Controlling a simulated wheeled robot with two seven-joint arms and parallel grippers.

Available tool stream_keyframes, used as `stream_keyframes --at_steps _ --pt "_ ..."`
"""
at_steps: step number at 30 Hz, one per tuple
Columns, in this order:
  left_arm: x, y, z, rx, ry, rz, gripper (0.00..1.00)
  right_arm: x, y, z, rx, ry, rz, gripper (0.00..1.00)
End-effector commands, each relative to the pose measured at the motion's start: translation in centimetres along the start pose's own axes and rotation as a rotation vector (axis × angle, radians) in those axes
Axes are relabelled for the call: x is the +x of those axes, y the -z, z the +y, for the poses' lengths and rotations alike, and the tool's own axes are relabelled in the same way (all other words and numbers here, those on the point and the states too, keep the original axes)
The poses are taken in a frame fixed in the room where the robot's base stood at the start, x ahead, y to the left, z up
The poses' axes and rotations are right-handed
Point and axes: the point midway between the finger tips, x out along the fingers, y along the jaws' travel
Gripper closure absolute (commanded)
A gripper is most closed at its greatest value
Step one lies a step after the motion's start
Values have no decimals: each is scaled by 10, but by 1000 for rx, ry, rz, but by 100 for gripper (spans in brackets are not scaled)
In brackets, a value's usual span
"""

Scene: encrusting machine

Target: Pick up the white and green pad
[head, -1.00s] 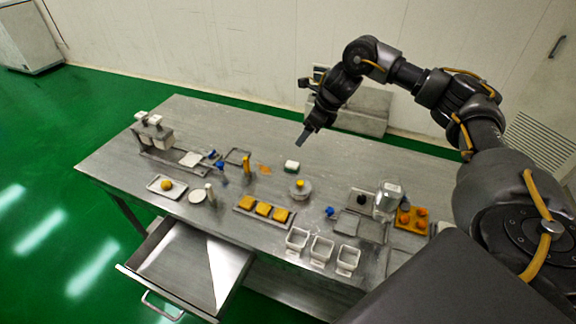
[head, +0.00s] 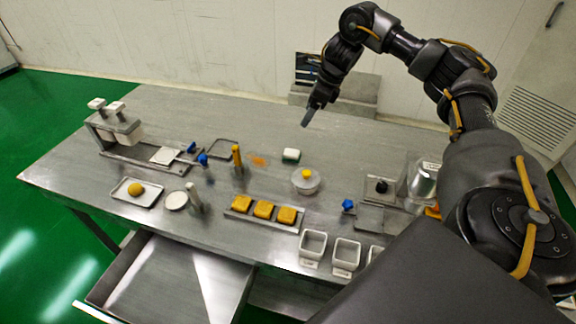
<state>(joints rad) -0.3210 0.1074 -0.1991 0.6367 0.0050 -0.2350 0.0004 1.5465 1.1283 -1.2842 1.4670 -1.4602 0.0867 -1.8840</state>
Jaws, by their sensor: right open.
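The white and green pad (head: 291,155) lies on the steel table near its middle, white on top with a green lower edge. My right gripper (head: 306,121) hangs above the table, a little above and to the right of the pad in the picture, pointing down. It is open and empty, and apart from the pad. My left gripper is out of view.
A lidded bowl with a yellow knob (head: 306,181) stands just in front of the pad. A tray of yellow blocks (head: 264,211), white square cups (head: 313,246) and a yellow-topped bottle (head: 237,160) are nearby. An open drawer (head: 165,285) juts out at the front left.

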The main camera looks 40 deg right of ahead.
Motion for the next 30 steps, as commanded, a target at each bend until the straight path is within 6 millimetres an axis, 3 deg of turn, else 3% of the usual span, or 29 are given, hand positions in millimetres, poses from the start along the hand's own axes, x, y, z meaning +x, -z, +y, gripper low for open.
stream_keyframes --at_steps 1,7,16,21,30 --pt "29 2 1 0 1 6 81 27 11 0 0 0 0 33" --pt "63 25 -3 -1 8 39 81 59 22 0 -2 0 -1 33" --pt "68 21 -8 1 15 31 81 66 24 0 -2 -1 0 33" --pt "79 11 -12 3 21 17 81 93 27 1 0 -3 2 33" --pt "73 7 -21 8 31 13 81 117 26 0 1 0 1 33"
